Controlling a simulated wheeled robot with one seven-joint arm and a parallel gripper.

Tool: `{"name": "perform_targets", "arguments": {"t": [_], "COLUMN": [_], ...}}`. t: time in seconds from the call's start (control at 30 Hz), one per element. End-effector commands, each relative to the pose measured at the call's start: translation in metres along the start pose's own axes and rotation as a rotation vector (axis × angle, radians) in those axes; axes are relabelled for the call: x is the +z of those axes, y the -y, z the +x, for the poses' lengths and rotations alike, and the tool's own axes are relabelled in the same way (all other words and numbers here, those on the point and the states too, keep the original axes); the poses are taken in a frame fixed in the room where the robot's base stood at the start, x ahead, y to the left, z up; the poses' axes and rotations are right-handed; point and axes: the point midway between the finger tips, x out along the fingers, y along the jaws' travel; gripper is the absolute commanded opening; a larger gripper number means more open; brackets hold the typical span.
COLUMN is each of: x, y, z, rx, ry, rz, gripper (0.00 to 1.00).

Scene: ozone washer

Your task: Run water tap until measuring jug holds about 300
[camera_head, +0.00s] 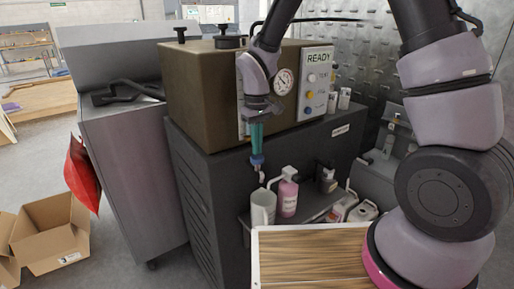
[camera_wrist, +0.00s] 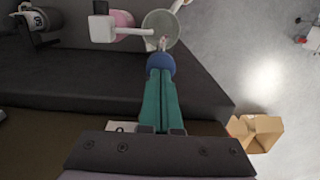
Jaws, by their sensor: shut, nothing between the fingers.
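My gripper (camera_head: 257,146), with teal fingers, points down in front of the brown machine and is shut with nothing held. Its tips meet or overlap a blue round tap knob (camera_head: 257,160); I cannot tell whether they touch it. In the wrist view the gripper (camera_wrist: 159,80) ends right at the blue knob (camera_wrist: 160,62). A pale spout (camera_head: 262,175) shows just below the knob. The whitish measuring jug (camera_head: 262,210) stands upright below it on a small shelf. Its round opening (camera_wrist: 162,26) shows in the wrist view. Its water level cannot be read.
A pink pump bottle (camera_head: 288,198) stands close right of the jug. A panel reading READY (camera_head: 317,80) and a dial gauge (camera_head: 283,82) are on the machine (camera_head: 198,95). White containers (camera_head: 362,211) stand farther right. A wooden-topped surface (camera_head: 310,255) lies in front. Cardboard boxes (camera_head: 50,235) are at left.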

Motion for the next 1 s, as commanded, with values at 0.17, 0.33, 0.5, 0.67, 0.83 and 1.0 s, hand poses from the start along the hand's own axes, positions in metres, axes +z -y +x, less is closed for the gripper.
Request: {"name": "perform_targets", "arguments": {"t": [0.17, 0.33, 0.5, 0.67, 0.83, 1.0], "x": [0.000, 0.000, 0.000, 0.001, 0.001, 0.003], "y": [0.000, 0.000, 0.000, 0.000, 0.000, 0.000], "z": [0.007, 0.007, 0.010, 0.029, 0.034, 0.035], "rx": [0.000, 0.000, 0.000, 0.000, 0.000, 0.000], "ry": [-0.001, -0.001, 0.001, 0.004, 0.005, 0.008], "rz": [-0.001, -0.001, -0.001, 0.000, -0.001, -0.002], "gripper": [0.00, 0.00, 0.00, 0.00, 0.00, 0.00]}}
